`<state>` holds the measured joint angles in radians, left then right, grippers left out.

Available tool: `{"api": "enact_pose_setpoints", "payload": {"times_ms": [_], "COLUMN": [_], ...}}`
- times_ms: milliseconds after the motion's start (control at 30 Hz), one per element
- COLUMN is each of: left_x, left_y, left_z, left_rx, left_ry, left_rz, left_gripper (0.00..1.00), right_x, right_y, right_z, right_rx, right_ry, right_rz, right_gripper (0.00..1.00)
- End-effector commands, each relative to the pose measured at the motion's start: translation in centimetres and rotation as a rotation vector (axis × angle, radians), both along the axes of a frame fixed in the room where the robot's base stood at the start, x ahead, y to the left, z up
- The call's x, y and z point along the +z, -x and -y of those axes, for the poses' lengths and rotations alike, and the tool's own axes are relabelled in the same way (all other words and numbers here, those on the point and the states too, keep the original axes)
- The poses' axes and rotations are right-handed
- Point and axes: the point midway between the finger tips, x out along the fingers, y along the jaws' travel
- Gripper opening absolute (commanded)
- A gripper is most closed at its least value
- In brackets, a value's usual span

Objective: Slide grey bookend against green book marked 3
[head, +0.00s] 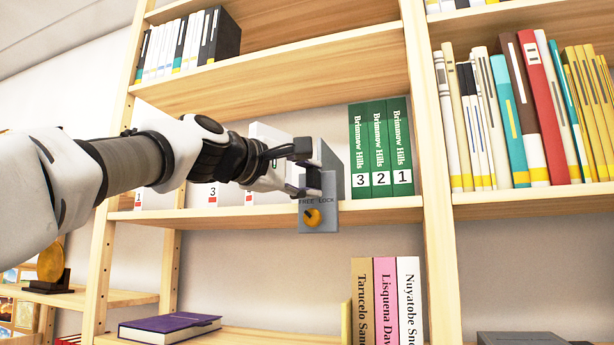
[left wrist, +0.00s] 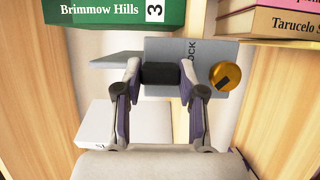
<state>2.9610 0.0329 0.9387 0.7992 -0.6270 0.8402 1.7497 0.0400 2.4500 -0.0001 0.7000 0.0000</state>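The grey bookend (head: 319,219) stands at the front of the middle shelf, with a front plate lettered FREE and LOCK and a round gold knob (head: 312,217). The knob's dark mark points up-left, towards FREE. The green book marked 3 (head: 360,150) stands upright just right of the bookend, with a narrow gap between them. My left gripper (head: 309,178) has its fingers on both sides of the bookend's dark grip block, which the left wrist view shows between the fingertips (left wrist: 161,76). My right gripper is not in view.
Green books marked 2 (head: 380,150) and 1 (head: 400,150) stand right of book 3, beside the shelf upright (head: 432,180). White volumes (head: 212,195) stand left, partly behind my arm. The shelf above (head: 280,75) limits headroom.

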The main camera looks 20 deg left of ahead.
Motion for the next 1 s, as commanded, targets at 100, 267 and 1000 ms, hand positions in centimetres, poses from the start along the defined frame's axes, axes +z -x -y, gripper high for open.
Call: {"api": "enact_pose_setpoints", "payload": {"times_ms": [100,267,1000], "left_x": [0.0,0.1,0.1], "left_y": [-0.1,0.0,0.1], "left_z": [0.0,1.3,4.0], "left_rx": [0.002,0.002,0.002], "left_ry": [0.001,-0.001,0.001], "left_rz": [0.002,0.003,0.003], "left_gripper": [0.00,0.00,0.65], "right_x": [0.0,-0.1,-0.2], "right_y": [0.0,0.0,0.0], "right_z": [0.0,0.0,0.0], "right_rx": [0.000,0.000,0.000], "right_ry": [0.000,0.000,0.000], "right_rz": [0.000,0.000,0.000], "right_gripper": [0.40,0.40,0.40]}}
